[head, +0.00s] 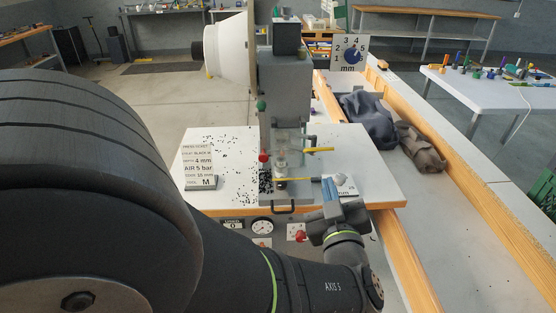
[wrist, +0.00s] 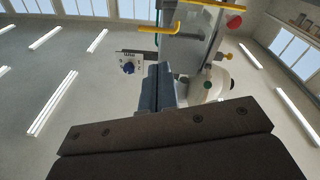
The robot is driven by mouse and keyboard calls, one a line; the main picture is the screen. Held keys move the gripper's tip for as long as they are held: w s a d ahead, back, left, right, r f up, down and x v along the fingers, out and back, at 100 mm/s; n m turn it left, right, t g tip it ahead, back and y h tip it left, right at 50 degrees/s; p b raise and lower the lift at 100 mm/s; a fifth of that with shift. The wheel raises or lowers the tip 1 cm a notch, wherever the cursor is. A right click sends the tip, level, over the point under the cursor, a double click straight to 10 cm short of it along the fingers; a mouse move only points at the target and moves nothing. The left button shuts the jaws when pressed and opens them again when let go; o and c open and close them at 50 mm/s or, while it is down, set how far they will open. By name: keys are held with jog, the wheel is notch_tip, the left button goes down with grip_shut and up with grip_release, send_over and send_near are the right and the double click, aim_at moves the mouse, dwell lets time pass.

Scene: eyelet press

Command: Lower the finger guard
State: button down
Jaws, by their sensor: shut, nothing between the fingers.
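The eyelet press (head: 285,85) stands on a white-topped bench in the middle of the head view. A clear panel, apparently the finger guard (head: 292,138), is at its front, with a yellow bar (head: 318,150) reaching right. The panel also shows in the wrist view (wrist: 195,50), with a bent yellow bar (wrist: 165,27) close by. My gripper (head: 329,186) is shut and empty, at the press's front right, near the end of a lower yellow bar (head: 296,179). In the wrist view my gripper's fingers (wrist: 158,75) are together, apart from the bent yellow bar. The guard's exact height is hard to tell.
A spec card (head: 199,168) stands left on the bench top (head: 228,190), among scattered black eyelets. A dial plate (head: 350,53) marked in mm is at the press's upper right. Dark cloths (head: 368,118) lie to the right. A black handle (head: 284,208) is at the front edge.

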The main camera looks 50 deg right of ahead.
jog(key=a+m, duration=0.3)
jog(key=m, duration=0.1)
send_near(308, 158)
notch_tip(308, 158, up, 3)
jog(key=w+d, duration=0.1)
jog(key=w, duration=0.1)
jog(key=shift+w+d+f+g+y, duration=0.2)
jog(key=shift+w+d+f, duration=0.1)
jog(key=shift+d+f, duration=0.25)
jog(key=shift+w+d+f+g+y, duration=0.2)
jog(key=shift+w+d+f, duration=0.1)
jog(key=shift+d+f, duration=0.25)
jog(key=shift+w+d+f, duration=0.35)
jog(key=shift+d+f, duration=0.05)
jog(key=shift+d, duration=0.05)
